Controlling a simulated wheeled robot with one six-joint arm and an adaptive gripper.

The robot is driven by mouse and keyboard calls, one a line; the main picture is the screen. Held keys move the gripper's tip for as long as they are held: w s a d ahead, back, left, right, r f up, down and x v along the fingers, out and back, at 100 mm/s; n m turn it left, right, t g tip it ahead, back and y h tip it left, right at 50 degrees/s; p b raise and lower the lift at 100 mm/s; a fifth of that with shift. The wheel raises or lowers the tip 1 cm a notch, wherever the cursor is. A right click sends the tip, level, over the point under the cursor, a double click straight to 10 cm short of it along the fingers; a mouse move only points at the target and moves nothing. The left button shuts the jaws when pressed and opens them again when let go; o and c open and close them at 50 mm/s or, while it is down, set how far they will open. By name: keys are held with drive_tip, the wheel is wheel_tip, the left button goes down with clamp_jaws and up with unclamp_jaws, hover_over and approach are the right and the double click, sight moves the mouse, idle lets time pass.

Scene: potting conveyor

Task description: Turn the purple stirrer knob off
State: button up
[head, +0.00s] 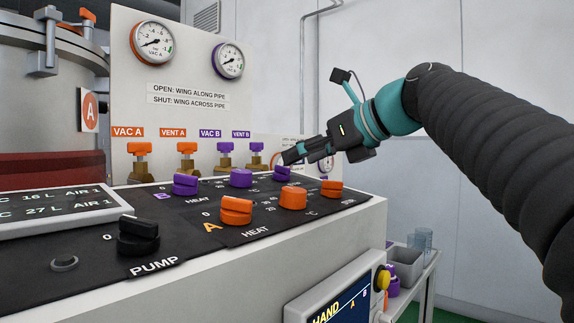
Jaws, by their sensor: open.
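Three purple knobs stand in the back row of the black control panel. The farthest right of them, the purple stirrer knob (284,173), is small and partly hard to make out below my gripper (289,157). My gripper is open and empty, with its fingers pointing left and just above this knob; I cannot tell whether they touch it. The middle purple knob (241,178) and the left purple heat knob (185,184) stand clear of my gripper. The stirrer knob's pointing direction is too small to read.
A front row holds an orange heat knob (236,210), an orange middle knob (293,198) and an orange right knob (331,188). A black pump knob (138,236) is at the front left. Orange and purple valves (210,150) and gauges (153,43) stand behind the panel.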

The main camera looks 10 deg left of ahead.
sight(282, 172)
drive_tip(key=shift+x, duration=2.6)
drive_tip(key=shift+d, duration=0.1)
drive_tip(key=c, duration=1.1)
